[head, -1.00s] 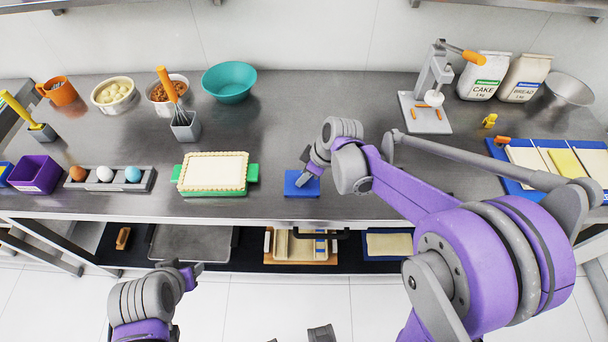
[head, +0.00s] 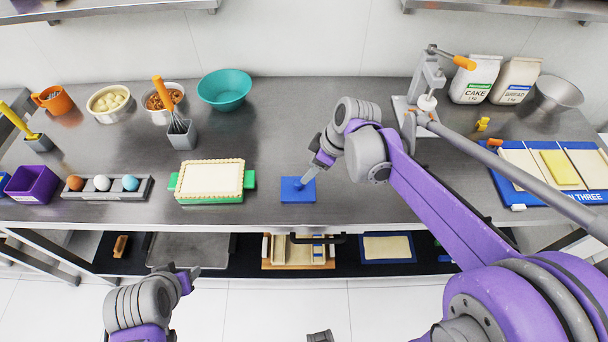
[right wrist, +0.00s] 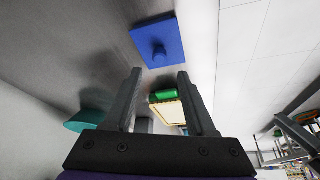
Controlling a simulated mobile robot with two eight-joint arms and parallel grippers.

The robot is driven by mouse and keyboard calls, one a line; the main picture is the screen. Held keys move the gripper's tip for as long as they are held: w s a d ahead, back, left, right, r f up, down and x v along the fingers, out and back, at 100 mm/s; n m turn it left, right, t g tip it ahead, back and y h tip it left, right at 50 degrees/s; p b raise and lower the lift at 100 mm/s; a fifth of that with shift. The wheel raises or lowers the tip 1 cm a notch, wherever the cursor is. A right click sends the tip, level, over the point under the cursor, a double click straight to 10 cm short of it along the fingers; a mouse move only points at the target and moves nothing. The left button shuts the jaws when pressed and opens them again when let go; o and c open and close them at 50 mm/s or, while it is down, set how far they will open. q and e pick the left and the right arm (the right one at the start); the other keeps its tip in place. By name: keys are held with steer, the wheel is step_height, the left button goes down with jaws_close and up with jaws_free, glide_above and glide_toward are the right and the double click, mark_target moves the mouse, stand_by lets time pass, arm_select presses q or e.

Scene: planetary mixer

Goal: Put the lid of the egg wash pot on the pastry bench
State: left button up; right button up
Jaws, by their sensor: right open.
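The blue square lid (head: 298,193) with a small knob lies flat on the steel pastry bench (head: 345,210), near its front edge. The lid (right wrist: 172,48) also shows in the right wrist view, just beyond the fingertips. My right gripper (head: 308,176) is open and empty, close above and beside the lid. The right wrist view shows its two fingers (right wrist: 160,74) apart with nothing between them. My left gripper (head: 190,272) hangs low in front of the bench; its jaw state is unclear. I cannot make out the egg wash pot.
A cream-topped tart on a green base (head: 210,181) stands left of the lid. An egg tray (head: 103,188) and a purple box (head: 33,184) are further left. A blue board (head: 548,172) lies at the right. Bare bench surrounds the lid.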

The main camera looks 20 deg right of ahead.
steer(key=s+d+f+m+t+h, duration=0.1)
steer(key=s+m+t+h, duration=0.1)
steer(key=s+m, duration=0.8)
steer(key=s+h, duration=0.1)
steer(key=s, duration=0.6)
steer(key=shift+d+f+t+h, duration=0.3)
steer(key=shift+d+f+t, duration=0.1)
steer(key=shift+w+a, duration=0.15)
